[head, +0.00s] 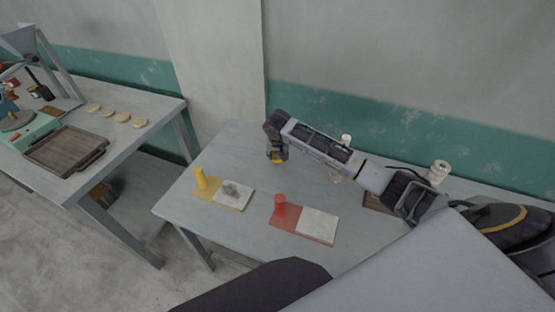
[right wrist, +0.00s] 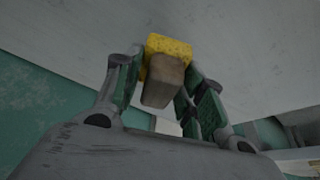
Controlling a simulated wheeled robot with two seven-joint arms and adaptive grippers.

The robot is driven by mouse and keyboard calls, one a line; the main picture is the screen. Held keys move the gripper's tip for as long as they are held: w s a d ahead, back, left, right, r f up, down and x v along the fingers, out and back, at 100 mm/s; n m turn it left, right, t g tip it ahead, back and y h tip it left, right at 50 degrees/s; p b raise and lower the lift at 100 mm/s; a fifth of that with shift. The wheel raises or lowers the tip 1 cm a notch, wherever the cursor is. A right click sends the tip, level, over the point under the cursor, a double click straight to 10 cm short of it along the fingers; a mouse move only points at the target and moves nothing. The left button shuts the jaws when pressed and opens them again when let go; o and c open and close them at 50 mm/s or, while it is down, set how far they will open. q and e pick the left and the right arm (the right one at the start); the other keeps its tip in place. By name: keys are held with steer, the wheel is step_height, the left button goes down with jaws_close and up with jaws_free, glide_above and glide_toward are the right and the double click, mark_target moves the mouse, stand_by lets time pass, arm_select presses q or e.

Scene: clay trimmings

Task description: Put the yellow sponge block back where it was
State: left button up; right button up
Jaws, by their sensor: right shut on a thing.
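The yellow sponge block (head: 276,161) is held in my right gripper (head: 277,153), low over the back left part of the near grey table. In the right wrist view the yellow sponge block (right wrist: 168,44) sits between the two fingers, with a brown-grey blocky part against it. I cannot tell whether that part belongs to the block. In the head view most of the block is hidden by the gripper, and I cannot tell whether it touches the table. My left gripper is not in view.
The near table holds a yellow mat (head: 212,194) with a yellow cylinder (head: 200,178) and a crumb-topped white tile, and a red mat (head: 288,222) with a red cylinder (head: 280,204) and a bare white tile (head: 317,226). A white roll (head: 438,171) stands right, behind my arm.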

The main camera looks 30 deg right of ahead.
mark_target(277, 159)
steer(key=shift+f, duration=0.55)
step_height(277, 159, down, 2)
steer(key=shift+f, duration=0.3)
steer(key=o, duration=1)
steer(key=shift+f, duration=0.15)
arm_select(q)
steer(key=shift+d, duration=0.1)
